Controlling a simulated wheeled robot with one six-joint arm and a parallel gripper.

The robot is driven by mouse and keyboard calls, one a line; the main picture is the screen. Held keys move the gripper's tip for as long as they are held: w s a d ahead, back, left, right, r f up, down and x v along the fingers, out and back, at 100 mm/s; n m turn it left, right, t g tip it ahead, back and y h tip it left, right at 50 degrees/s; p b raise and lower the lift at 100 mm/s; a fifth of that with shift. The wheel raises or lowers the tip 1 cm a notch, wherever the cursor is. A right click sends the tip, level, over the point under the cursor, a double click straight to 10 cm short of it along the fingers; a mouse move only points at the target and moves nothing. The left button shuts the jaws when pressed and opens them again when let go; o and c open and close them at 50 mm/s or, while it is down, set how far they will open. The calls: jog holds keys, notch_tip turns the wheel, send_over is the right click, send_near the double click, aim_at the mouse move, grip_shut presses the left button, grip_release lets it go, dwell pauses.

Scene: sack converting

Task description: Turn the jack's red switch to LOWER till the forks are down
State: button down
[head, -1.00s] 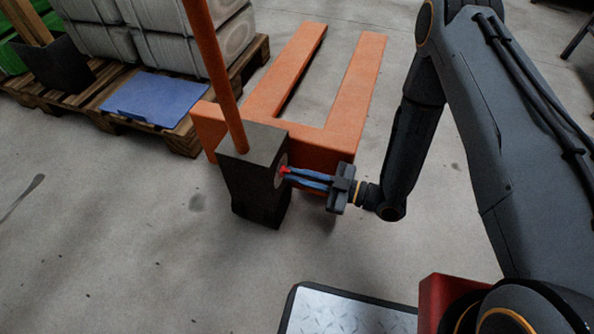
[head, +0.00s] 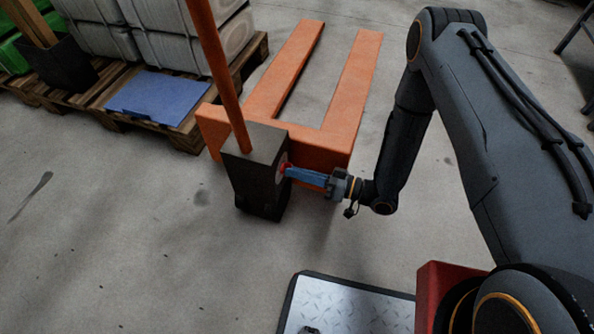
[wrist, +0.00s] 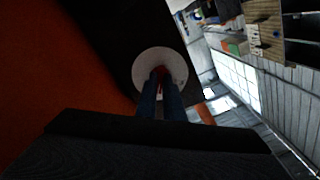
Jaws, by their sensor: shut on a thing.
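The pallet jack has a black body (head: 258,180), an orange handle bar (head: 218,75) and two orange forks (head: 350,85) pointing away from me. The red switch (head: 284,168) is on the body's right side. In the wrist view the red switch (wrist: 160,71) is in the middle of a pale round dial (wrist: 148,62). My gripper (head: 291,172) has its blue fingers shut on the switch, and they hide most of it. Any lettering on the dial is too small to read. I cannot tell the forks' height above the floor.
A wooden pallet (head: 187,136) with pale grey containers (head: 160,35) and a blue sheet (head: 158,97) stands at the back left. A metal tread plate (head: 350,308) is at the bottom. The concrete floor at left is clear.

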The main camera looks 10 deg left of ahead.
jog(key=shift+m, duration=0.9)
jog(key=c, duration=1.9)
grip_release()
jog(key=shift+o, duration=0.2)
jog(key=d+p, duration=0.2)
jog(key=d, duration=0.5)
jog(key=shift+s+d, duration=0.3)
jog(key=shift+d, duration=0.1)
